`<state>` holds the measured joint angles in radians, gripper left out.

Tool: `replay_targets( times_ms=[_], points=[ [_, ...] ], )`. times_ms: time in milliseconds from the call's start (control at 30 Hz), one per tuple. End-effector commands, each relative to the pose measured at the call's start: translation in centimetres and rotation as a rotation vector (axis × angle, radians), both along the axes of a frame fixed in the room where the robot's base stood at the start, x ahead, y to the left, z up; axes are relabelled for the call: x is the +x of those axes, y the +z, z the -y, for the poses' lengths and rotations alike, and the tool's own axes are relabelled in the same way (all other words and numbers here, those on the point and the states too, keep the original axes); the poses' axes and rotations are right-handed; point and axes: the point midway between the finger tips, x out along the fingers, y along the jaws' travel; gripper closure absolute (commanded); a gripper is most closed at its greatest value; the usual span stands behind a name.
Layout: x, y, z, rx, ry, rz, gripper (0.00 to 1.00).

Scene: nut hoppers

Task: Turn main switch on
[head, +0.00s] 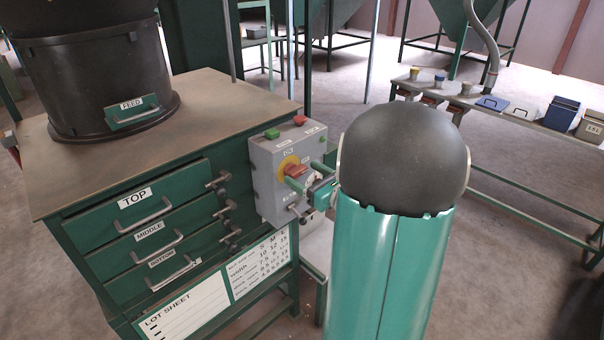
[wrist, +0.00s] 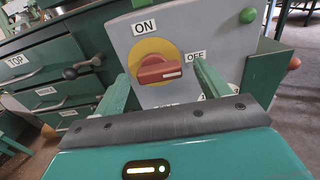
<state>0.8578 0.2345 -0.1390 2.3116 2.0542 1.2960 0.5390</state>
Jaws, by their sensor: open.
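The main switch is a red rotary handle (wrist: 160,68) on a yellow disc on the front of a grey control box (wrist: 118,38). In the wrist view an ON label (wrist: 144,27) sits above it and an OFF label (wrist: 195,56) to its right. The handle lies roughly crosswise, its white-marked end toward OFF. My gripper (wrist: 160,72) is open, with one green finger on each side of the handle; I cannot tell whether they touch it. In the head view the switch (head: 294,168) is partly covered by my gripper (head: 308,186).
The box is mounted beside a green cabinet (head: 165,222) with drawers and protruding knobs. A black feed hopper (head: 100,70) stands on the cabinet. A bench (head: 530,118) with small bins is at the right; floor between is open.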

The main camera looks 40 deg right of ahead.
Motion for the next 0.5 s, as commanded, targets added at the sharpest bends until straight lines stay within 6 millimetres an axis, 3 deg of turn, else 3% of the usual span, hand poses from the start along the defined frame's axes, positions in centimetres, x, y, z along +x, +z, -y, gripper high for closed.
replay_targets(
  times_ms=[133, 433, 500],
  points=[
    [1.32, -0.01, -0.2, 0.0, 0.002, -0.001, 0.25],
    [1.52, 0.01, -0.26, 0.0, 0.0, 0.0, 0.25],
    [1.51, 0.01, -0.25, 0.0, 0.0, 0.0, 0.39]
  ],
)
